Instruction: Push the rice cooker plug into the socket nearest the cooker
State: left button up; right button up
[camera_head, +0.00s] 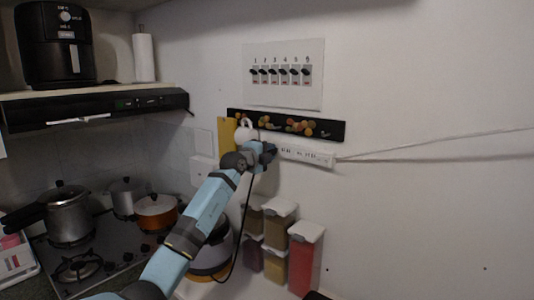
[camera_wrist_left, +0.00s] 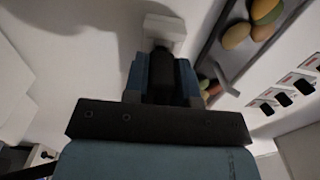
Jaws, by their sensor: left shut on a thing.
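My left gripper (camera_head: 266,153) is up at the wall, by the left end of a white socket strip (camera_head: 318,159). In the left wrist view its blue fingers are shut on the dark plug (camera_wrist_left: 161,65). A white block (camera_wrist_left: 165,27), apparently the end of the strip, lies right ahead of the plug. I cannot tell whether the plug's pins are in a socket. The black cord (camera_head: 241,225) hangs from the gripper to the rice cooker (camera_head: 208,262), which stands below, partly hidden by my arm. The sockets nearest the cooker are hidden by the gripper.
A dark rack (camera_head: 335,130) with round colourful items runs just above the strip, under a switch panel (camera_head: 314,92). A yellow board (camera_head: 227,135) hangs left of the gripper. Spice containers (camera_head: 306,262) stand below. A hob (camera_head: 82,268) with pots is at left.

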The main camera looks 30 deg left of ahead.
pick_arm(q)
jog(key=shift+w, duration=0.3)
jog(key=o, duration=1)
